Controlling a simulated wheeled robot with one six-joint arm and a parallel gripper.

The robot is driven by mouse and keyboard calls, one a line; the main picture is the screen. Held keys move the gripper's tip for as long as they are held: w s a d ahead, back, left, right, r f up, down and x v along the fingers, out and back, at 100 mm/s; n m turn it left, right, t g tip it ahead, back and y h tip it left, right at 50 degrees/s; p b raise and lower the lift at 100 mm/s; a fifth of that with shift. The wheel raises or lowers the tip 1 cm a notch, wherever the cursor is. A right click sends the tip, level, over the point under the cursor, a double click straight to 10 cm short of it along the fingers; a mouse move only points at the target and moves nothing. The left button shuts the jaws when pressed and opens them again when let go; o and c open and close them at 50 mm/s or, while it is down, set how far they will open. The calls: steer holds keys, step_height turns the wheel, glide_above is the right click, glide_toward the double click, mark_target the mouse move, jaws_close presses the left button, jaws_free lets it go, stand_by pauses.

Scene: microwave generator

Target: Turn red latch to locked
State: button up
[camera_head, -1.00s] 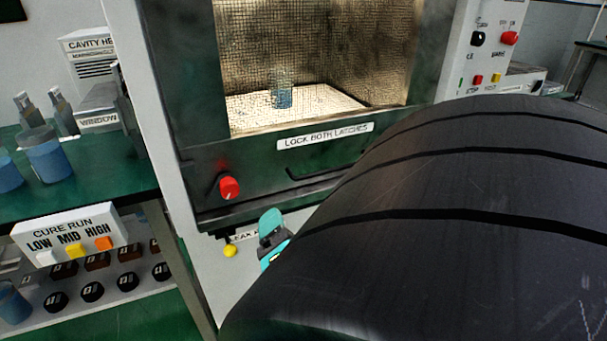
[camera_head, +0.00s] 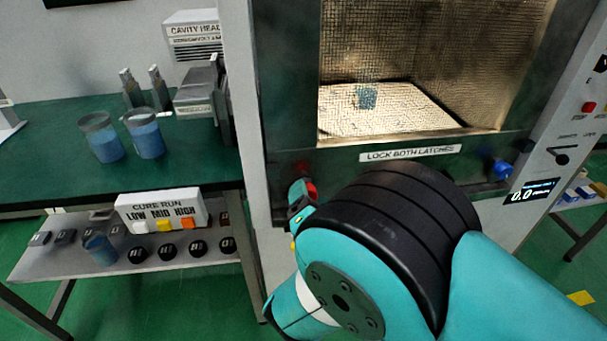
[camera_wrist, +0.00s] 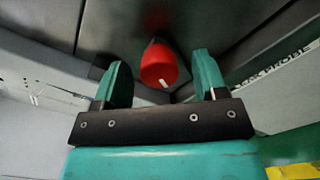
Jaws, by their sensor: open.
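The red latch (camera_head: 311,191) is a round knob on the lower left of the microwave door frame, partly hidden by my gripper in the head view. In the wrist view the red latch (camera_wrist: 158,66) has a short white mark near its lower edge and sits between and beyond my fingertips. My gripper (camera_wrist: 160,80) is open, with one teal finger to each side of the knob; I cannot tell whether either touches it. In the head view my gripper (camera_head: 300,197) is at the latch, mostly behind my own arm.
A blue latch (camera_head: 501,170) is on the door's lower right, below the "LOCK BOTH LATCHES" label (camera_head: 410,153). A blue jar (camera_head: 366,97) stands inside the cavity. A green bench (camera_head: 60,180) with blue jars is at left, above a shelf with the "CURE RUN" box (camera_head: 160,212).

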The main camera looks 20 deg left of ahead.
steer(key=shift+x, duration=0.85)
steer(key=shift+a, duration=0.1)
steer(key=c, duration=0.9)
steer(key=shift+m+b, duration=0.3)
steer(key=m+b, duration=0.4)
steer(key=shift+f+m+b, duration=0.25)
steer(key=shift+m+b, duration=0.05)
steer(key=shift+b, duration=0.1)
steer(key=m+b, duration=0.5)
steer(key=b, duration=0.1)
steer(key=shift+f, duration=0.1)
steer(key=m+b, duration=0.6)
steer(key=b, duration=0.1)
steer(key=shift+o, duration=0.3)
steer(key=shift+w+m+b, duration=0.1)
steer(key=shift+m+b, duration=0.6)
steer(key=shift+b, duration=0.2)
steer(key=shift+r, duration=0.25)
